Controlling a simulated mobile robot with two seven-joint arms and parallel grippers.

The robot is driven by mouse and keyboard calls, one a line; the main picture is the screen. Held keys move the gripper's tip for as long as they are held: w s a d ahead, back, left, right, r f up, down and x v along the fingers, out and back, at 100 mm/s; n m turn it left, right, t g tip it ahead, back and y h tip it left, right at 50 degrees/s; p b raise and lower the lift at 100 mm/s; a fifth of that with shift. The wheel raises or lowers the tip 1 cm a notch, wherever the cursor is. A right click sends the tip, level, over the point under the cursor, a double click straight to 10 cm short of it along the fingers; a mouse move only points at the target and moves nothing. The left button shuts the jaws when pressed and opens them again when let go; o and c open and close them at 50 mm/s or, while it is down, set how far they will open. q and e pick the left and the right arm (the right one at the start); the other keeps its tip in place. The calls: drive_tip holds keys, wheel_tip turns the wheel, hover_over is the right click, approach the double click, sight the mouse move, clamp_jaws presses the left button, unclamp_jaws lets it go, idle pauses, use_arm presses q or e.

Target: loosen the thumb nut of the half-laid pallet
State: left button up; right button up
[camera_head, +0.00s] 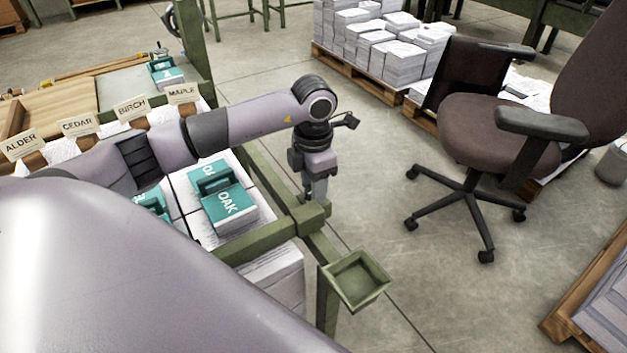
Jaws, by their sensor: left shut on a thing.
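My left arm reaches in from the left, and its gripper (314,198) points down at the corner of a green frame (262,241). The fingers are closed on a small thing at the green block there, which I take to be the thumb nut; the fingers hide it. My right gripper is not in view.
A small green tray (355,279) stands on a post just in front of the corner. Labels ALDER, CEDAR, BIRCH and MAPLE (182,93) stand at the left. A brown office chair (492,135) and pallets of paper (383,45) are to the right. The floor between is clear.

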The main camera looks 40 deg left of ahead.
use_arm(q)
drive_tip(key=n+p, duration=0.1)
drive_tip(key=n, duration=0.3)
drive_tip(key=shift+r+n+p, duration=0.15)
drive_tip(key=shift+n+p, duration=0.15)
drive_tip(key=n+p, duration=0.1)
drive_tip(key=n, duration=0.3)
drive_tip(key=shift+n+p, duration=0.3)
drive_tip(key=shift+p, duration=0.1)
drive_tip(key=shift+n+p, duration=0.35)
drive_tip(key=shift+n, duration=0.55)
drive_tip(key=n+p, duration=0.1)
drive_tip(key=n, duration=0.1)
drive_tip(key=shift+n, duration=0.4)
drive_tip(key=shift+n+p, duration=0.4)
drive_tip(key=shift+n, duration=0.3)
drive_tip(key=o, duration=0.8)
